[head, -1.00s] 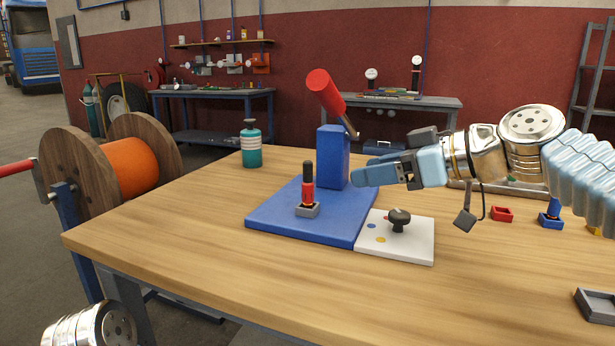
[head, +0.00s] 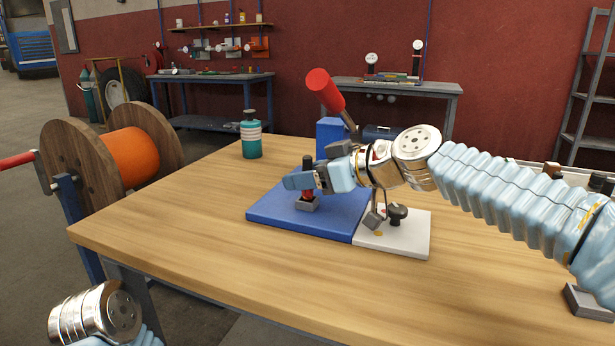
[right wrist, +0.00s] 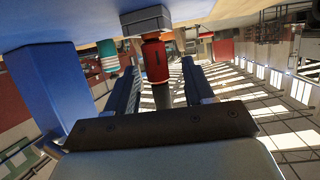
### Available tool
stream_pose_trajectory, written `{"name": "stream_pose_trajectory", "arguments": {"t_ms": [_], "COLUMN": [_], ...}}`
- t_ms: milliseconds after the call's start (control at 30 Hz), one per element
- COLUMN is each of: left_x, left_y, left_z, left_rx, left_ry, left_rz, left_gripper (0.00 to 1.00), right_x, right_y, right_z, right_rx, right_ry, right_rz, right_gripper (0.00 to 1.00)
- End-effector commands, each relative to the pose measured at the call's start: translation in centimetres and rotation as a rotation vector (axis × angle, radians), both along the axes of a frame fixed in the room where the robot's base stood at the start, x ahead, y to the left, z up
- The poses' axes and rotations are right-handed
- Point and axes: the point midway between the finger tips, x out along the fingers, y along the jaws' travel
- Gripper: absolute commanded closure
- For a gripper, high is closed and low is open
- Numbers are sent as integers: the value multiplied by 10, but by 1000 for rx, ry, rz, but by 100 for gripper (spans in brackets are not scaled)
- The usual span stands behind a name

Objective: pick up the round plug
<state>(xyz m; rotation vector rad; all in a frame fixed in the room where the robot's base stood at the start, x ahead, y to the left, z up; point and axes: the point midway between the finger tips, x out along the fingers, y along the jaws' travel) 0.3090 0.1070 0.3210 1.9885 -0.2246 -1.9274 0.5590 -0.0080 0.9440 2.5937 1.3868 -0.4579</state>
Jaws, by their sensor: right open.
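The round plug (head: 307,161), red with a black top, stands upright in a grey square holder (head: 309,204) on the blue base plate (head: 270,217). My right gripper (head: 292,181) is at the plug, and its fingers partly cover the plug in the head view. In the right wrist view, which looks upside down, the plug (right wrist: 154,62) shows between the two open fingers, with a gap on each side. My left gripper is out of view; only part of my left arm shows at the bottom left.
A blue post with a red-handled lever (head: 325,90) stands behind my right gripper. A white plate (head: 410,239) with a black knob (head: 397,213) lies right of the blue base. A teal bottle (head: 251,140) stands at the back left.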

Motion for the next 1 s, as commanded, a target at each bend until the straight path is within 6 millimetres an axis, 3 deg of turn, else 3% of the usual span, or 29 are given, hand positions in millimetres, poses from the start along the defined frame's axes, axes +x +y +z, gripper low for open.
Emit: {"name": "stream_pose_trajectory", "arguments": {"t_ms": [100, 433, 1000], "left_x": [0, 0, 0], "left_y": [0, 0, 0], "left_z": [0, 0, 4], "left_rx": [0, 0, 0], "left_ry": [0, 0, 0], "left_rz": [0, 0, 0], "left_gripper": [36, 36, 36], "right_x": [0, 0, -1], "right_y": [0, -1, 0], "right_z": [0, 0, 8], "right_rx": [0, 1, 1], "right_ry": [0, 1, 0], "right_rz": [0, 0, -1], "right_gripper": [49, 99, 100]}}
